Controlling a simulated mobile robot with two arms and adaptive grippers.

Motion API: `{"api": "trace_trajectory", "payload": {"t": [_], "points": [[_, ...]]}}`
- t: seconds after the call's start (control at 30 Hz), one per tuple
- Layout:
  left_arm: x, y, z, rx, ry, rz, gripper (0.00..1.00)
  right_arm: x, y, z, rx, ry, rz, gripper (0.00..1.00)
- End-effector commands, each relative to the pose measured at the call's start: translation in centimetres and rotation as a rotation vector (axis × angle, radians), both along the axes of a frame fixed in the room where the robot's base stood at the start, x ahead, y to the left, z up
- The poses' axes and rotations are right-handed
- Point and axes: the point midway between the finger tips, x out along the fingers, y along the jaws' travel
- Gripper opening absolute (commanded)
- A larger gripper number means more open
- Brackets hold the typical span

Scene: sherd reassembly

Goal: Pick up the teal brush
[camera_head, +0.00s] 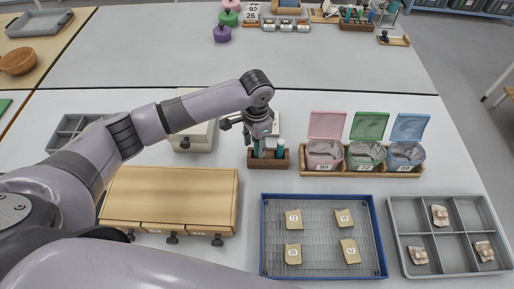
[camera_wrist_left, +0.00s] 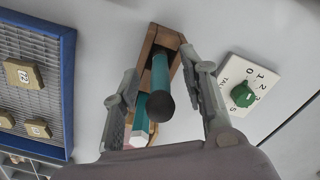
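A brown wooden holder (camera_head: 268,164) stands near the middle of the table in the head view, with teal handles (camera_head: 280,145) upright in it. My left gripper (camera_head: 262,137) is above the holder, pointing down. In the left wrist view, the teal brush (camera_wrist_left: 160,75) stands in the wooden holder (camera_wrist_left: 151,38), its dark round end toward the camera. My left gripper (camera_wrist_left: 160,64) is open there, one finger on each side of the brush, with gaps visible. A white, pink and teal item (camera_wrist_left: 139,126) is partly hidden behind the left finger. My right gripper is not in view.
A tally dial plate (camera_wrist_left: 243,94) lies beside the holder. Pink, green and blue lidded bins (camera_head: 365,170) stand to the right.

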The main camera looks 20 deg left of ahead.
Motion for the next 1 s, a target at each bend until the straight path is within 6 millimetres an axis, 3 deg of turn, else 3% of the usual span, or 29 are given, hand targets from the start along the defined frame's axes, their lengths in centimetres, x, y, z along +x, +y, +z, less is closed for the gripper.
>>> {"api": "trace_trajectory", "payload": {"t": [0.13, 0.4, 1.0], "points": [[-0.1, 0.0, -1.5, 0.001, 0.000, -0.001, 0.40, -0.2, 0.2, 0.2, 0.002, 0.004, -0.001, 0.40], [0.0, 0.0, -1.7, 0.000, -0.001, -0.001, 0.38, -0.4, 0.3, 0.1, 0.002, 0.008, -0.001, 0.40], [0.0, 0.0, -1.7, 0.000, -0.001, -0.001, 0.00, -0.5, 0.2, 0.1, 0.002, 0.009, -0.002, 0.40]]}}
